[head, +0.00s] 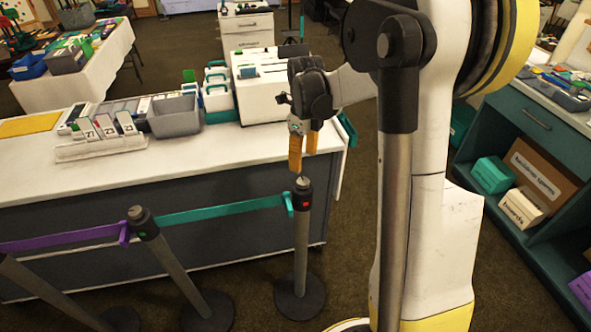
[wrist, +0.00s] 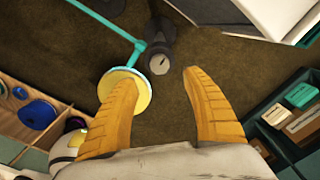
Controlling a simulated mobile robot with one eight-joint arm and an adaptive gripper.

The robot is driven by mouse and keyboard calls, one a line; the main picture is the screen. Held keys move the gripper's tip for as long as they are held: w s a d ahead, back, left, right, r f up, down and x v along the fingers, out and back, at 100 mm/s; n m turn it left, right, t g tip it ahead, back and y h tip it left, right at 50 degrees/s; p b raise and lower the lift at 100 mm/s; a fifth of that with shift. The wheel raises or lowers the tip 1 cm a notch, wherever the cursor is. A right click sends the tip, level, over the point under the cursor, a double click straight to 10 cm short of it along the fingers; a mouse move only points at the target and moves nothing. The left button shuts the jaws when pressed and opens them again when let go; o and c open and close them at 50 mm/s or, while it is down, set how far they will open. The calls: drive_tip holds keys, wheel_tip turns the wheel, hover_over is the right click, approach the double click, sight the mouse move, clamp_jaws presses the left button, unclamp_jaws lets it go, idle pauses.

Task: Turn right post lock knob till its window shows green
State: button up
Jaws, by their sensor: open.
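The right post (head: 302,240) stands upright at the end of the counter. Its dark cap carries a small lock knob (head: 303,181), and the window (head: 306,203) below it shows red. My gripper (head: 303,153) is open and points down, with its orange fingers a little above the knob and apart from it. Nothing is held.
A teal belt (head: 220,210) runs from the right post to the middle post (head: 165,255), and a purple belt (head: 60,240) continues left. The white counter (head: 200,162) with trays and number cards stands behind. A teal shelf unit (head: 545,125) stands at right.

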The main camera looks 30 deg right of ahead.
sight(303, 181)
wheel_tip(303, 181, down, 9)
drive_tip(key=b, duration=0.3)
drive_tip(key=shift+f, duration=0.2)
drive_tip(key=shift+s, duration=0.1)
drive_tip(key=c, duration=1.2)
